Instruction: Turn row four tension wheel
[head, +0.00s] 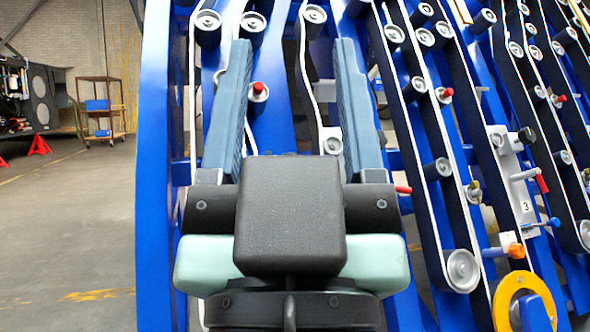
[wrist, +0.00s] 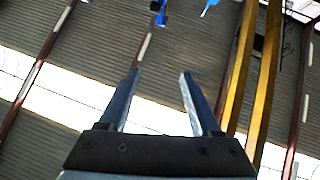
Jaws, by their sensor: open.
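My gripper (head: 292,45) is open and empty in the head view, its two blue-grey fingers pointing up in front of the blue harvester chassis (head: 153,170). It also shows open in the wrist view (wrist: 160,74), with nothing between the fingers. Several belt rows with rollers run up the chassis. A plate marked 3 (head: 526,208) is at the right. A yellow-orange ring wheel (head: 504,296) is at the lower right, apart from my gripper. I see no label for row four, so I cannot tell which wheel is its tension wheel. My gripper hides part of the rows behind it.
Red-capped knobs (head: 258,88) and an orange-tipped handle (head: 515,250) stick out from the rows. A wheeled cart (head: 101,110) and red stands (head: 39,146) are at the far left. The floor (head: 70,220) left of the chassis is clear. The wrist view shows mostly wall and yellow beams (wrist: 262,80).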

